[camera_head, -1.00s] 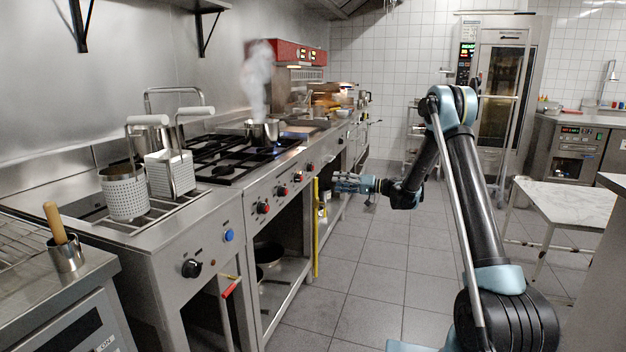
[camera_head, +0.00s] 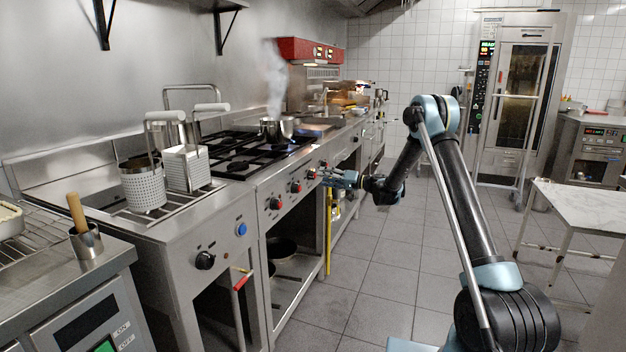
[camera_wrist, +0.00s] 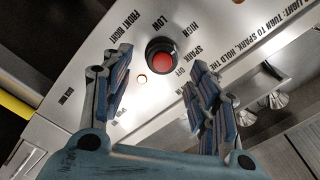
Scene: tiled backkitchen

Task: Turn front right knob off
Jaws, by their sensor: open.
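The front right knob (camera_wrist: 163,58) is round with a red cap and black ring, and sits on the metal panel in the wrist view. The "FRONT RIGHT" label is beside it, with LOW, HIGH, SPARK and OFF marks around it. My gripper (camera_wrist: 160,68) is open, its two blue-grey fingers on either side of the knob, with no visible contact. In the head view my gripper (camera_head: 325,176) is close to the stove's front panel, near a red knob (camera_head: 311,174). How deep the fingers reach around the knob cannot be told.
A steaming pot (camera_head: 277,129) stands on the stove's back burners. Other red knobs (camera_head: 275,203) line the panel. A yellow vertical bar (camera_head: 328,238) is below the gripper. Fryer baskets (camera_head: 143,188) stand at left. The tiled floor (camera_head: 385,285) is clear to the right.

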